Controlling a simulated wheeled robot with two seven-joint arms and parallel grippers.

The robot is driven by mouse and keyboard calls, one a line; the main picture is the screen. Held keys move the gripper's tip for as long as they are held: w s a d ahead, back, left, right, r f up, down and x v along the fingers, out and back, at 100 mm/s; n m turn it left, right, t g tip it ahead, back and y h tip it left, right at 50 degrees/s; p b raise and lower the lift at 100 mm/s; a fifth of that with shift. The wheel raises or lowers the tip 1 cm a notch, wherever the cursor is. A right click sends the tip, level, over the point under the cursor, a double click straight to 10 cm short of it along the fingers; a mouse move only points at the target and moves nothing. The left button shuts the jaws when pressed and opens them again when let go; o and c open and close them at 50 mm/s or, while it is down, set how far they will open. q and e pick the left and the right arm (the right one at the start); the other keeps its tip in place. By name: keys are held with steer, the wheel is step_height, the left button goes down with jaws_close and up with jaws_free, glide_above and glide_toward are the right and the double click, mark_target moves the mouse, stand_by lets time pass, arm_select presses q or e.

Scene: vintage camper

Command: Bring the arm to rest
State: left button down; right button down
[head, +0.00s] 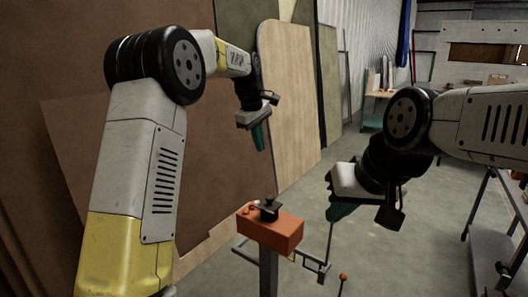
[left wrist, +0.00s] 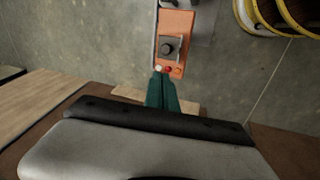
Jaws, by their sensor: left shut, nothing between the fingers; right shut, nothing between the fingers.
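My left arm rises at the left of the head view and bends over at its black joint. My left gripper (head: 259,137) hangs from it with its green fingers pointing down, shut and empty. Its closed fingers also show in the left wrist view (left wrist: 162,92). My right arm comes in from the right edge. My right gripper (head: 340,209) points downward, its green fingers shut and empty, partly hidden by the wrist. Both grippers hang in the air, apart from each other.
An orange box (head: 283,236) with a black knob stands on a post between and below the grippers; it also shows in the left wrist view (left wrist: 174,27). Wooden panels (head: 288,95) lean at the left. A metal-framed table (head: 490,262) stands at right. Grey floor lies open between.

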arm_select(q)
steer(key=s+a+r+m+t, duration=0.1)
steer(key=s+a+r+m, duration=0.3)
steer(key=s, duration=0.5)
steer(key=s+a+r+m+t, duration=0.1)
steer(key=s+a+r, duration=0.1)
steer(key=s+a, duration=0.55)
steer(key=s+a+f+m, duration=0.1)
steer(key=s+f+m, duration=0.1)
steer(key=s, duration=0.7)
steer(key=s+a+f+m+t, duration=0.1)
steer(key=s+f+m, duration=0.2)
steer(key=s, duration=0.7)
step_height(320, 180, down, 2)
steer(key=shift+f+t, duration=0.1)
steer(key=shift+t, duration=0.2)
steer(key=shift+s, duration=0.1)
